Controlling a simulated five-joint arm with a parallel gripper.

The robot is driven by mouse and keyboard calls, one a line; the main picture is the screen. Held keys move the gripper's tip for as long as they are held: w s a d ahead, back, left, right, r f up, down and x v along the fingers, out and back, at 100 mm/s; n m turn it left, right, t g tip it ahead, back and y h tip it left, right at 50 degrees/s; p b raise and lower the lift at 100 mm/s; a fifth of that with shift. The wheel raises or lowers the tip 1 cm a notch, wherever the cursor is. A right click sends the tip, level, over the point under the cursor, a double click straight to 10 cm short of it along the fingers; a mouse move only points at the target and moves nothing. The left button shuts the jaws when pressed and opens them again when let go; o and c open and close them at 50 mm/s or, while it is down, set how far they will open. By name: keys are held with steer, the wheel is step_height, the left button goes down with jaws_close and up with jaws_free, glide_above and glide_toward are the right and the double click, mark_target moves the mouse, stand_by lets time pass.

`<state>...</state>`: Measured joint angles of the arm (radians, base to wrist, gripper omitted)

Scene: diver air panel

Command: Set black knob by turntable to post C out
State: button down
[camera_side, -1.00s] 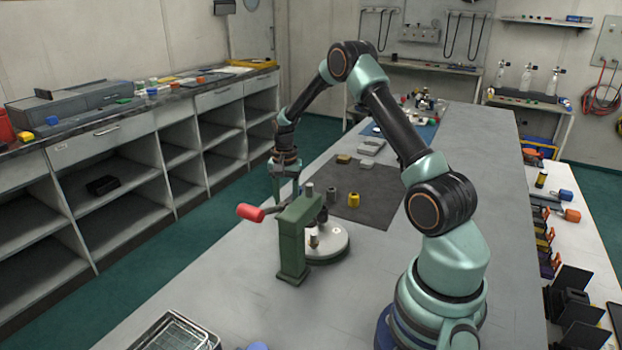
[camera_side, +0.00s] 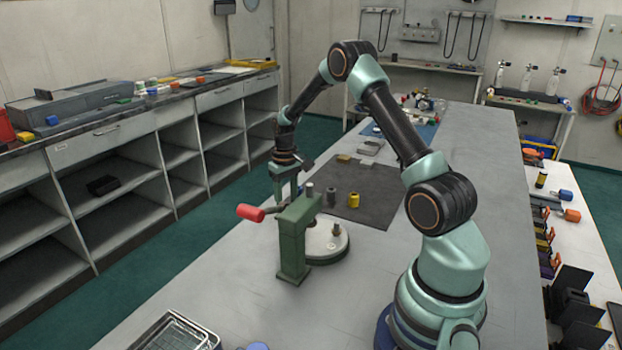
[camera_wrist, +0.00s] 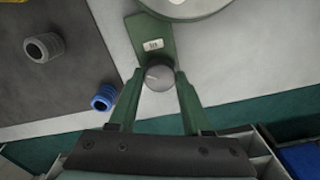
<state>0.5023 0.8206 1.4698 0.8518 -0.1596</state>
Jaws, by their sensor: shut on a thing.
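My gripper (camera_wrist: 158,77) is shut on a dark grey round piece seen from above, with one green finger on each side. It also shows in the side view (camera_side: 284,205), behind the top of the green stand (camera_side: 293,250). The turntable (camera_side: 337,250) is a pale disc beside the stand, with small posts on it; its rim is at the top of the wrist view (camera_wrist: 190,12). I cannot make out a post letter. A dark knurled knob (camera_side: 331,197) stands on the mat. I cannot tell whether the held piece is the black knob.
A yellow knob (camera_side: 353,200) and a grey cylinder (camera_side: 309,189) stand near the dark knob. The dark mat (camera_side: 375,205) lies behind. A blue knurled knob (camera_wrist: 103,97) is close to my left finger.

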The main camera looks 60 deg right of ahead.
mark_target(287, 204)
steer(key=n, duration=0.6)
steer(key=shift+r, duration=0.1)
stand_by(0.5)
steer(key=shift+w, duration=0.1)
steer(key=shift+c, duration=1.7)
jaws_free()
step_height(287, 204, up, 12)
steer(key=shift+r, duration=0.1)
